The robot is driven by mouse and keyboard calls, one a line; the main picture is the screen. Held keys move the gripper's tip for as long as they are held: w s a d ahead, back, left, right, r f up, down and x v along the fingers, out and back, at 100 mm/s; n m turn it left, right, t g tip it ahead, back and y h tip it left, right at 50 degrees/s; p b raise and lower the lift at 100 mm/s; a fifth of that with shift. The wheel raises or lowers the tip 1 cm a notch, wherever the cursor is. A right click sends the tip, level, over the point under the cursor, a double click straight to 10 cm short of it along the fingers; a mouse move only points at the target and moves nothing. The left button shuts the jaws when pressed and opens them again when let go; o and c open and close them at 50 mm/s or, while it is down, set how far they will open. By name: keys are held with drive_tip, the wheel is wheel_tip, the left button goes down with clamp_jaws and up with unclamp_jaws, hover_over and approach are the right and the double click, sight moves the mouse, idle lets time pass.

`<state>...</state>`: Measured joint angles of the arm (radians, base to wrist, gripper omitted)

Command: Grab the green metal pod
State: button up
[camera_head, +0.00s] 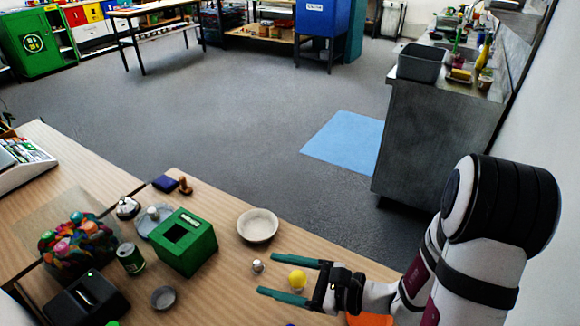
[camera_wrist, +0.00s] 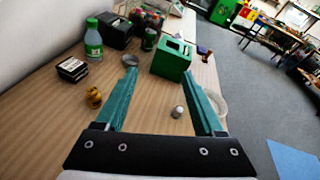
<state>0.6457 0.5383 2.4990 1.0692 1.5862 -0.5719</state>
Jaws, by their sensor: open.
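No small part clearly reads as a green metal pod. A green can (camera_head: 130,258) stands upright beside the green slotted box (camera_head: 190,245); in the wrist view the can (camera_wrist: 149,39) is behind and left of the box (camera_wrist: 172,58). A small silvery round piece (camera_head: 258,266) lies on the table; it also shows in the wrist view (camera_wrist: 178,111), between the fingers near the right one. My gripper (camera_head: 268,274) is open and empty above the wooden table, its teal fingers pointing toward the box; the wrist view shows both fingers (camera_wrist: 160,72) wide apart.
A pale bowl (camera_head: 258,225) is near the table edge. A grey dish (camera_head: 164,298), a black device (camera_head: 88,298) and a tray of colourful pieces (camera_head: 100,218) stand left. A green bottle (camera_wrist: 93,40) is back left.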

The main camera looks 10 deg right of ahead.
drive_tip(key=d+f+m+t+h, duration=0.1)
drive_tip(key=d+f+m+h, duration=0.2)
drive_tip(key=d+f+m, duration=0.1)
drive_tip(key=d+f+m+t+h, duration=0.1)
drive_tip(key=d+f+m+h, duration=0.3)
drive_tip(key=d+f, duration=0.2)
drive_tip(key=d+f+m+t+h, duration=0.2)
drive_tip(key=d+f+m+h, duration=0.2)
drive_tip(key=d, duration=0.3)
drive_tip(key=shift+w+d+f, duration=0.15)
drive_tip(key=shift+d+f, duration=0.15)
drive_tip(key=shift+f, duration=0.35)
drive_tip(key=x, duration=0.7)
drive_tip(key=shift+w+d, duration=0.1)
drive_tip(key=shift+w, duration=0.05)
clamp_jaws()
